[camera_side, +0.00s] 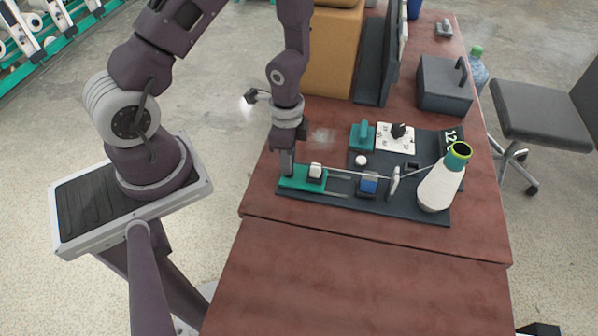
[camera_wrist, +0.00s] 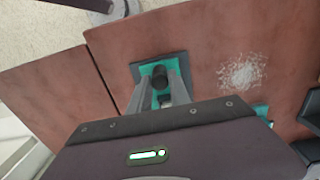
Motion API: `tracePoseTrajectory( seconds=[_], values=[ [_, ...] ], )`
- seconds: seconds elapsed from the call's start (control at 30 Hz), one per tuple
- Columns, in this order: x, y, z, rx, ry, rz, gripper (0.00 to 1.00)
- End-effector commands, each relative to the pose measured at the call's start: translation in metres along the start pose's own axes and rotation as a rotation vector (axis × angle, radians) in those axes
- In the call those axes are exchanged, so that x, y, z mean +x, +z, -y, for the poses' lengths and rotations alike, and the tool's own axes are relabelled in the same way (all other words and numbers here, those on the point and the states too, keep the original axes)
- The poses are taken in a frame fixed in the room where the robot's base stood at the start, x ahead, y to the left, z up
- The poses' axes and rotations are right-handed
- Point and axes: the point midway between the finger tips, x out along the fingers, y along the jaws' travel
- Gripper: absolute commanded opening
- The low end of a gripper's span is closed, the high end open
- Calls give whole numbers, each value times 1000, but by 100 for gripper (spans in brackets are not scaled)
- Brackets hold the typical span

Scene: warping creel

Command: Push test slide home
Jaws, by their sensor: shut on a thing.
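The green test slide (camera_side: 302,179) sits at the left end of a dark base plate (camera_side: 425,203) on the table. A white block (camera_side: 316,170) stands on the slide. My gripper (camera_side: 287,170) points down at the slide's left end. In the wrist view, the fingers of my gripper (camera_wrist: 161,95) close on a dark round knob (camera_wrist: 160,76) above the green slide (camera_wrist: 146,69). The side view hides the knob behind the fingers. A thin rod or thread runs right from the white block past a blue block (camera_side: 369,184) and a white disc (camera_side: 394,182).
A white yarn cone (camera_side: 440,188) stands at the plate's right end. Behind are a dial plate (camera_side: 395,138), a green block (camera_side: 362,135) and a dark box with a handle (camera_side: 444,85). The table front (camera_side: 350,270) is clear. A chair (camera_side: 540,110) stands at the right.

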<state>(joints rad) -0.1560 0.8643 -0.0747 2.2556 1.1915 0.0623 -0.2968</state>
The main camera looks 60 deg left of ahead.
Motion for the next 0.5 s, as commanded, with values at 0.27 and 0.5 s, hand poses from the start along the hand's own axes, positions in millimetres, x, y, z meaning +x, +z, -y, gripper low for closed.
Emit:
tracePoseTrajectory(
  seconds=[0.27,0.5],
  values=[
    [0,-22,1,-2,-2,-3,4],
    [-1,-41,1,-1,-3,-3,4]
  ],
)
